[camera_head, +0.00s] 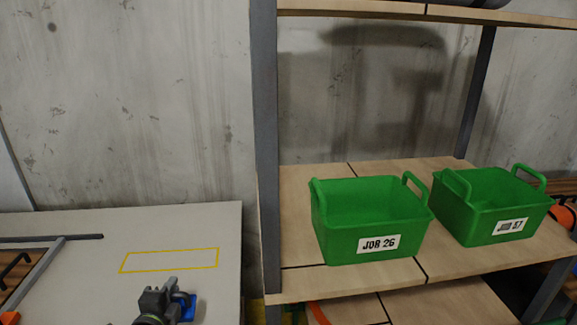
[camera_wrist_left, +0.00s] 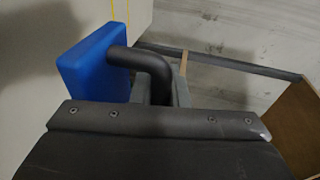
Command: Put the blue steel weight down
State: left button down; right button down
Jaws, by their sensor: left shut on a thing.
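The blue steel weight (camera_wrist_left: 95,62) is a blue block with a dark bent handle (camera_wrist_left: 150,62) in the left wrist view. My left gripper (camera_head: 168,300) is shut on it; the jaws in the wrist view are largely hidden behind the dark wrist part. In the head view the blue weight (camera_head: 188,305) shows just right of the gripper, low in front of the pale table (camera_head: 215,225). Whether it touches the table cannot be told. My right gripper is not in view.
A yellow outlined rectangle (camera_head: 170,261) marks a bare spot on the table, beyond my gripper. A shelf post (camera_head: 268,150) stands to the right. Green bins labelled JOB 26 (camera_head: 370,225) and JOB 57 (camera_head: 488,215) stand on the shelf. A grey metal frame (camera_head: 45,265) lies at left.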

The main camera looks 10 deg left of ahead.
pick_arm(q)
jog(key=s+d+r, duration=0.1)
jog(key=d+r, duration=0.5)
jog(key=r, duration=0.4)
jog(key=s+d+r+m+h, duration=0.1)
jog(key=s+d+r, duration=0.1)
jog(key=d+r, duration=0.5)
notch_tip(320, 180, up, 4)
jog(key=shift+s+f+h, duration=0.2)
jog(key=shift+h, duration=0.1)
